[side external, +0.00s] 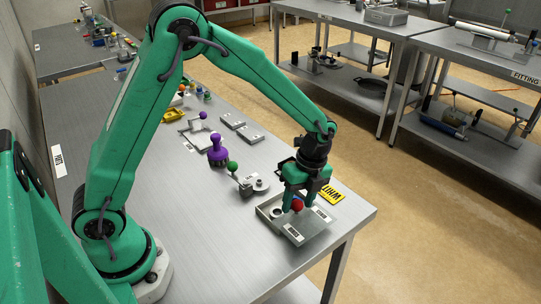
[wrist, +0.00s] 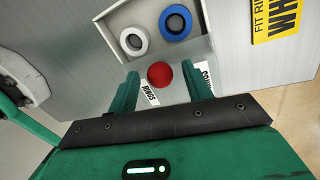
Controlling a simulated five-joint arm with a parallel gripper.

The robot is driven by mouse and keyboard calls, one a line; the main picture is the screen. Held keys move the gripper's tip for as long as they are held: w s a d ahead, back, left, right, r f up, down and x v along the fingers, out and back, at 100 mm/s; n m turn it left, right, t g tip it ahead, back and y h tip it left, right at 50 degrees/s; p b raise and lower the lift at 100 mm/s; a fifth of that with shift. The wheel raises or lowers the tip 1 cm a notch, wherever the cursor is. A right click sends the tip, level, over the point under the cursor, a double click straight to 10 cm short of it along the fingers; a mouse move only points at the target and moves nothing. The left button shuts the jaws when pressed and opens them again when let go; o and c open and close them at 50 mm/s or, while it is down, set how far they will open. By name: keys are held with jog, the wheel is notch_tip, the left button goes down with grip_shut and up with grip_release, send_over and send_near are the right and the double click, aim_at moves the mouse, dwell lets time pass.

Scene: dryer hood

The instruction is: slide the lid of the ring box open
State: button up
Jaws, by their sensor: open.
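The ring box (side external: 264,213) is a grey tray near the front right corner of the table. Its far part is uncovered, and a white ring (wrist: 134,40) and a blue ring (wrist: 175,23) show inside in the wrist view. The lid (side external: 312,229) is a grey plate with white labels, lying toward the near side of the box. The lid's red ball knob (side external: 297,205) also shows in the wrist view (wrist: 160,75). My gripper (wrist: 160,72) is open, with one finger on each side of the knob. Contact with the knob cannot be told.
A yellow sign (side external: 331,194) lies beside the box, near the table edge. A grey fixture with a green knob (side external: 233,167) and a purple piece (side external: 217,152) stand farther back. The table's front right edge is close.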

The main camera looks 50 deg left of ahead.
aim_at(304, 222)
jog(key=shift+c, duration=0.2)
grip_shut()
jog(key=shift+d, duration=1.75)
jog(key=shift+o, duration=0.2)
grip_release()
notch_tip(304, 222, up, 8)
jog(key=w, duration=0.1)
jog(key=shift+w+d+f, duration=0.15)
jog(key=shift+w+d, duration=0.05)
jog(key=shift+w, duration=0.05)
